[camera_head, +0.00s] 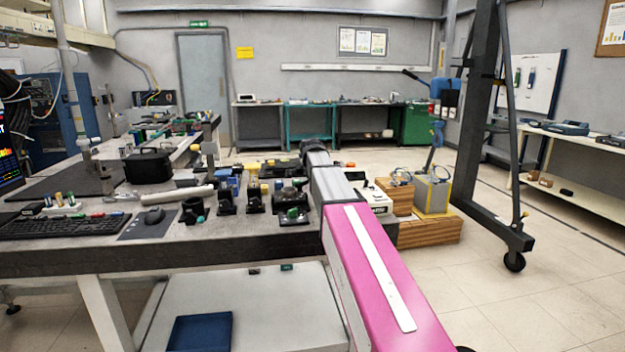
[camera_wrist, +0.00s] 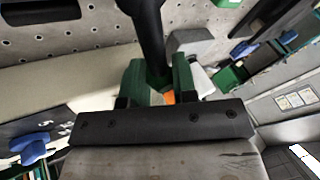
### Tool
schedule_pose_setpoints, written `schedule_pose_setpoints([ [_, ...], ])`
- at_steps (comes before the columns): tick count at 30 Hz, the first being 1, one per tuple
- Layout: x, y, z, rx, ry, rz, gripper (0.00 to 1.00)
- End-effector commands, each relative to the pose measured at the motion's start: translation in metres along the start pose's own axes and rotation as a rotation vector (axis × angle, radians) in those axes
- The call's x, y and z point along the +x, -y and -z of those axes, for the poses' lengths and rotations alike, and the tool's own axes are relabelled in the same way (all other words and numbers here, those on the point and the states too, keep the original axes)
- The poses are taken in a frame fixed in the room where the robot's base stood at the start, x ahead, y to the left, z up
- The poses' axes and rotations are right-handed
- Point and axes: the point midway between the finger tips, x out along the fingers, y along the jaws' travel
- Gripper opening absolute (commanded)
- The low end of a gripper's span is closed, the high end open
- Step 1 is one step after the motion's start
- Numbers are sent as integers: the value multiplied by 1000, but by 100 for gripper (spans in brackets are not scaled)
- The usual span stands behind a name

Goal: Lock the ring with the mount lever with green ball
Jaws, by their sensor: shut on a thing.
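In the wrist view, my gripper (camera_wrist: 158,80) is shut around the end of a dark lever-like bar (camera_wrist: 150,35) that runs up to the top edge. Green surfaces show on both sides of the bar's end; I cannot tell a ball's outline among them. A small orange patch shows between the jaws. In the head view, my arm reaches over the bench and the gripper is hidden. A black mount with a green knob (camera_head: 292,213) stands near the bench's front edge, left of my arm. I cannot make out the ring or whether it is locked.
More black mounts, one with a blue part (camera_head: 226,196), stand left along the bench (camera_head: 240,238). Wooden blocks (camera_head: 430,232) and a hoist frame (camera_head: 480,120) stand right of my arm.

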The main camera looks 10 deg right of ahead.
Motion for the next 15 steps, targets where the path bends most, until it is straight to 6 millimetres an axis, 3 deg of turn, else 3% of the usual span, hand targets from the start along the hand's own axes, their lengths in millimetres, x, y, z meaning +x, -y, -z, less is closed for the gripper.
schedule_pose_setpoints([
  [8,0,0,0,5,0,0,0],
  [9,0,0,0,5,0,0,32],
  [11,0,0,0,4,0,0,52],
  [15,0,0,0,3,-1,-1,52],
])
